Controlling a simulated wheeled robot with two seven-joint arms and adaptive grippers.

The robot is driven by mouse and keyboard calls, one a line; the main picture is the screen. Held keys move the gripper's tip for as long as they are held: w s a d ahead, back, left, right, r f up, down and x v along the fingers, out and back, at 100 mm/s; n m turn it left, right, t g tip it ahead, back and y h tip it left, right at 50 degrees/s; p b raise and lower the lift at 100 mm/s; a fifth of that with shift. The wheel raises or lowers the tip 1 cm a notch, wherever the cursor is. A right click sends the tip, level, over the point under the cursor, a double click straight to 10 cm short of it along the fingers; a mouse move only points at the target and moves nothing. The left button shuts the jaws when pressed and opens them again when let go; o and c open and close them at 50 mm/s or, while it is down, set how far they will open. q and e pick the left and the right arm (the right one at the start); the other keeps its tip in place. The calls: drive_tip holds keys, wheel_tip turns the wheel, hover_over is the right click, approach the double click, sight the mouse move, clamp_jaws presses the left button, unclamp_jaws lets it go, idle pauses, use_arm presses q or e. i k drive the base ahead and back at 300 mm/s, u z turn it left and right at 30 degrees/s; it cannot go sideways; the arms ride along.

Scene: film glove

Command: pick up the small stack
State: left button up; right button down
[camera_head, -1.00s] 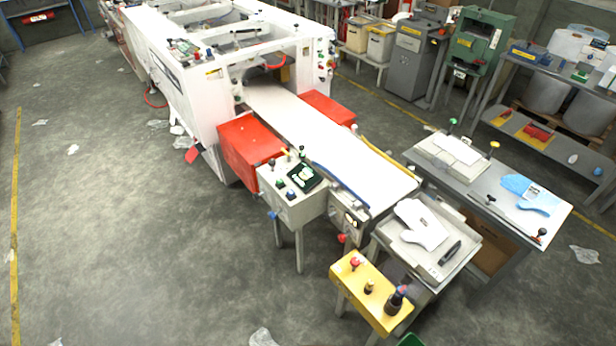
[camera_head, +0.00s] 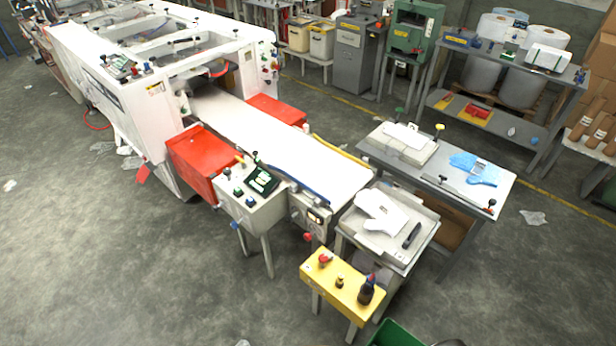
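A small white stack of flat, glove-shaped film (camera_head: 381,212) lies on the grey tray table (camera_head: 352,236) at the end of the white conveyor (camera_head: 290,145). A dark handheld object (camera_head: 411,235) lies to its right on the same tray. Another white stack or pad (camera_head: 403,139) lies on the grey workbench behind; I cannot tell which one the task means. Neither of my grippers is in view, and nothing is seen touching either stack.
A green bin (camera_head: 393,334) is at the bottom edge. Open floor (camera_head: 130,270) lies at left and lower right.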

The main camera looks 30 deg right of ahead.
sight(386, 217)
drive_tip(key=z, duration=1.6)
